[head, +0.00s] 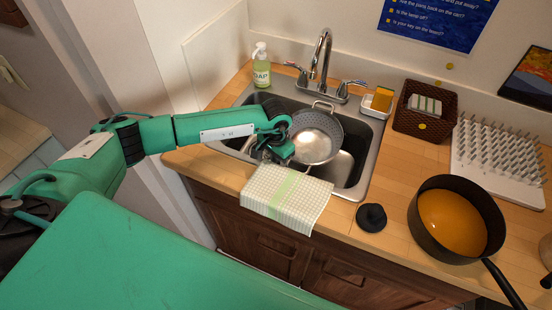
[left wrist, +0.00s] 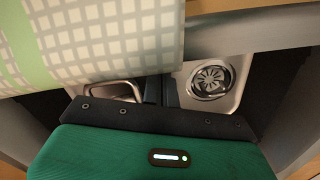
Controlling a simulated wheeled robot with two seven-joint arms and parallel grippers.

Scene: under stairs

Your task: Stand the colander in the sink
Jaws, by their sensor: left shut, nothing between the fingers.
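The grey metal colander (head: 316,139) is in the sink (head: 377,150) in the head view. It covers the middle part of the sink, its open side up towards me and one loop handle towards the tap. I cannot tell whether it rests level on the bottom. My left gripper (head: 268,156) is at the colander's near left side, shut and empty, and hides part of its rim. In the left wrist view the gripper (left wrist: 168,92) is above the sink, where a drain (left wrist: 210,79) and a metal loop show. I cannot tell whether gripper and colander touch.
A checked towel (head: 286,193) hangs over the sink's front edge, close to my left gripper. The tap (head: 321,55) and soap bottle (head: 261,66) stand behind. A black stopper (head: 371,217), a pot (head: 454,222), a basket (head: 425,112) and a drying rack (head: 498,158) are on the right.

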